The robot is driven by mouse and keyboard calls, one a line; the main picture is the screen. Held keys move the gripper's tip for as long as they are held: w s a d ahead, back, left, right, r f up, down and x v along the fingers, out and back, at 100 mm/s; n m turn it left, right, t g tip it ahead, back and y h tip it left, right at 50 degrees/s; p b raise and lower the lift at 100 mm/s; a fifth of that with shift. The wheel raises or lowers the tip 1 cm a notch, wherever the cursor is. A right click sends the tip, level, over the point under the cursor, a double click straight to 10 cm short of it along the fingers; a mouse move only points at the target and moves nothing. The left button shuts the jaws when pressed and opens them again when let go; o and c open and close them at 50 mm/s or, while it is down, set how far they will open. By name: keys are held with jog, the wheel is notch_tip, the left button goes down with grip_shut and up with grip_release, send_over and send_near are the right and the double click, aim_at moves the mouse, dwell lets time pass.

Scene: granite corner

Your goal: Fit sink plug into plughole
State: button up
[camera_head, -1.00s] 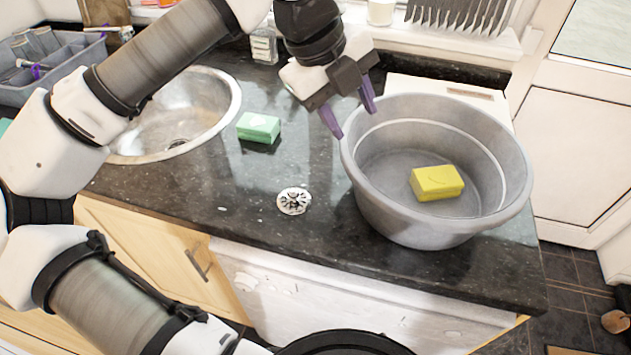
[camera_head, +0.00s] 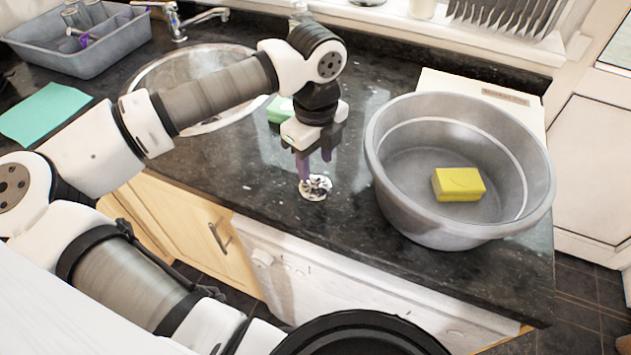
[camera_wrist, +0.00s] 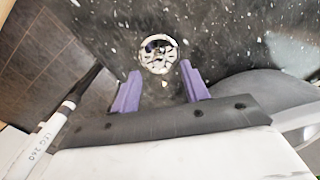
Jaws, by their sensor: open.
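The sink plug, a round, shiny metal disc with dark slots (camera_head: 315,188), lies on the dark granite worktop, left of the grey basin. My gripper (camera_head: 315,158) is just above it, pointing down, with its purple fingers apart and nothing between them. In the wrist view the plug (camera_wrist: 158,54) sits just beyond the open fingertips (camera_wrist: 160,80), about centred between them. The round metal sink (camera_head: 180,75) is at the back left, partly behind my arm; its plughole is hidden in the head view.
A grey basin (camera_head: 385,200) with a yellow sponge (camera_head: 458,184) stands right of the plug. A green sponge (camera_head: 279,110) lies behind my gripper by the sink. A grey caddy (camera_head: 90,58), tap (camera_head: 174,22) and green cloth (camera_head: 45,114) are at the left.

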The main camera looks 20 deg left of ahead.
aim_at(316, 179)
jog(key=shift+s+d+f+p, duration=0.15)
jog(key=shift+f+p, duration=0.65)
jog(key=shift+f, duration=1.4)
grip_shut()
jog(key=shift+r, duration=0.1)
notch_tip(316, 179, up, 18)
jog(key=b, duration=0.4)
